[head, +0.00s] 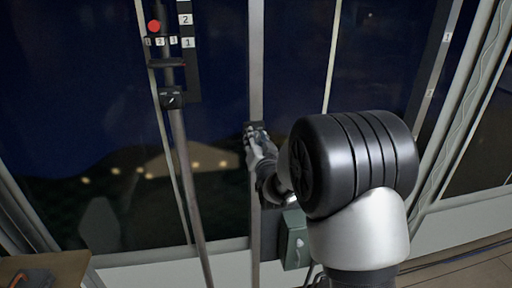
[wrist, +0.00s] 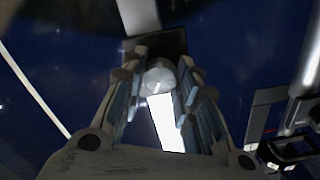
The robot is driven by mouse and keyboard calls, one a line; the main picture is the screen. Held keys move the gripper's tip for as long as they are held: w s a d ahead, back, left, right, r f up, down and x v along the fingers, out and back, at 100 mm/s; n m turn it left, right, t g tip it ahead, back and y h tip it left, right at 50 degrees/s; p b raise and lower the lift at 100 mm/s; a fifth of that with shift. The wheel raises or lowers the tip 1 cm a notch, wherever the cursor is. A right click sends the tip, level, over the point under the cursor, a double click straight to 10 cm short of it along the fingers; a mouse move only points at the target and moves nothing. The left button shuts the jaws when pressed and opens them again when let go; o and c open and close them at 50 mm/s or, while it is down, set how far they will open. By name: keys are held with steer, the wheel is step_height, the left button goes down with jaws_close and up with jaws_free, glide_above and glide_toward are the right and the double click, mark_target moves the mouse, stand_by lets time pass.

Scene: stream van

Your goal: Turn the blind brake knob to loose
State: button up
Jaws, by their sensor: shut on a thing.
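The blind brake knob (wrist: 160,78) appears to be the pale, rounded piece between my fingertips in the wrist view. It sits in front of a dark block (wrist: 158,42) on a pale vertical post. My gripper (wrist: 161,70) is shut on it, with one finger on each side. In the head view my gripper (head: 251,135) reaches the grey post (head: 256,60) at a dark mount. There my fingers hide the knob, and I see no loose or tight marking on it.
A dark pole with a red ball (head: 154,26), number labels and a black clamp (head: 171,97) stands left of my gripper. A grey-green box (head: 295,240) is low beside the post. Dark windows lie behind. A brown surface (head: 45,268) is at the lower left.

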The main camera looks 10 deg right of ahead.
steer(key=shift+n+b, duration=7.35)
steer(key=shift+n, duration=0.15)
steer(key=o, duration=1.1)
steer(key=shift+c, duration=0.2)
steer(key=shift+s, duration=0.1)
steer(key=s, duration=1.1)
steer(key=shift+s, duration=0.4)
